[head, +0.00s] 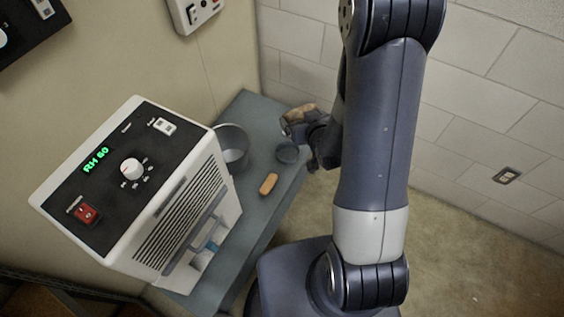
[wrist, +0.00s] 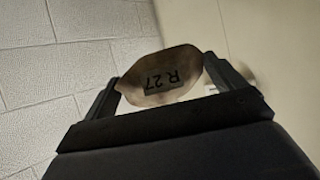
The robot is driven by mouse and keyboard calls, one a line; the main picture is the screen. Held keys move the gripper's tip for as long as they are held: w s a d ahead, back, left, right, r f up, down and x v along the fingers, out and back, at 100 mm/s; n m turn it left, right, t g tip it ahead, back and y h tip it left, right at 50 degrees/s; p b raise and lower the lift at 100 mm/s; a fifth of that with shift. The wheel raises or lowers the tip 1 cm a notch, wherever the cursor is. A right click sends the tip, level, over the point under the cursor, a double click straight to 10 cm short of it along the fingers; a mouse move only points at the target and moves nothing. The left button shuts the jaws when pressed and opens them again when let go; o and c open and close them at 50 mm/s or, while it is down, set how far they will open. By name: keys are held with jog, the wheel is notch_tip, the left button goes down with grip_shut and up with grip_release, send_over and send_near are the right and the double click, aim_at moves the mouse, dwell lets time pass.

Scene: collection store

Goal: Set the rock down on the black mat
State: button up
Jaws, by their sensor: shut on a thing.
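The rock (wrist: 160,72) is tan and brown with a dark label reading R 27. It sits between the two fingers of my gripper (wrist: 162,80) in the wrist view. In the head view the rock (head: 297,113) is held by my gripper (head: 303,124) over the far right end of the grey bench, partly hidden by the fingers. A small dark round item (head: 288,152) lies on the bench just below the gripper in the picture. I cannot tell whether it is the black mat. No other black mat shows clearly, and my arm hides part of the scene.
The grey bench (head: 262,122) runs along the wall. A grey bucket (head: 233,138) and a small orange-brown block (head: 268,184) stand on it. A large white dehumidifier (head: 190,180) with a green RH 60 display fills its near end. A block wall (head: 470,120) rises behind.

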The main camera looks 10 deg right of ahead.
jog(key=s+a+f+n+g+y+b, duration=0.1)
jog(key=s+a+f+n+y+b, duration=0.2)
jog(key=f+b, duration=1.2)
jog(key=s+f+n+g+y+b, duration=0.1)
jog(key=s+f+n+y+b, duration=0.3)
jog(key=f+b, duration=1.05)
jog(key=m+h+b, duration=0.1)
jog(key=b, duration=0.1)
send_over(259, 175)
notch_tip(259, 175, down, 2)
jog(key=shift+f, duration=0.1)
jog(key=shift+f+b, duration=1.1)
jog(key=shift+f, duration=0.6)
jog(key=shift+f, duration=0.1)
jog(key=o, duration=1.3)
jog(key=shift+s+f, duration=0.1)
